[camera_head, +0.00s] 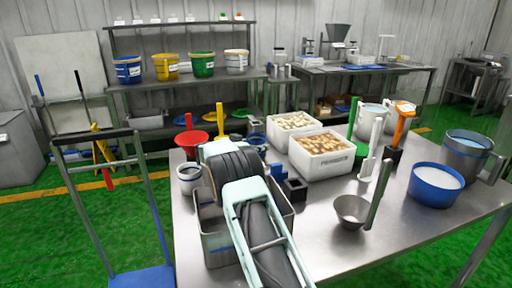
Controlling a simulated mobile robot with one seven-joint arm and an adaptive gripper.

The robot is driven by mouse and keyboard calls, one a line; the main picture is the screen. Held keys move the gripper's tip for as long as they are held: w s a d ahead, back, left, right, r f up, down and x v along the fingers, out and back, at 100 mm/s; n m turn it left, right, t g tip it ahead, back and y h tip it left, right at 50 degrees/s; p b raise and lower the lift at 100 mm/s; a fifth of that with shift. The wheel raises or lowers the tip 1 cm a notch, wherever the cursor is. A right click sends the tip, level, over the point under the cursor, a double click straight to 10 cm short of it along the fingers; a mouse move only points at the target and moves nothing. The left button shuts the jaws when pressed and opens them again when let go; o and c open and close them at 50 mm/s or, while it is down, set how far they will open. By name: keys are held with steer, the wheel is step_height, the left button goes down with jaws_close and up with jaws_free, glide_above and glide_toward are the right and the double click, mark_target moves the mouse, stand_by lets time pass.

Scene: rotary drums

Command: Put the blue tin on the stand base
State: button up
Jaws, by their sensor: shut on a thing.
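My gripper (275,180) is mostly hidden behind my own dark wrist, above the left part of the steel table. It is shut, and a small blue thing (278,171), seemingly the blue tin, shows at its tip. Just right of it is a small black square block with an opening on top (295,189), perhaps the stand base. I cannot tell whether the blue thing touches this block. Another black base (394,156) stands farther right, with an orange-handled tool upright in it.
A metal bin (219,246) sits below my arm. White crates (321,165) of food stand behind. A steel ladle (352,209), a blue tub (435,186) and a large jug (464,158) are to the right. Bare table (315,240) lies in front.

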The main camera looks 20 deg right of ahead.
stand_by(0.3)
steer(key=o, duration=1.4)
steer(key=shift+f, duration=0.1)
steer(key=shift+a+r, duration=0.15)
steer(key=shift+r, duration=0.15)
steer(key=p+v, duration=0.1)
steer(key=v, duration=0.6)
steer(key=shift+s+a, duration=0.1)
steer(key=shift+s, duration=0.05)
steer(key=shift+r, duration=0.15)
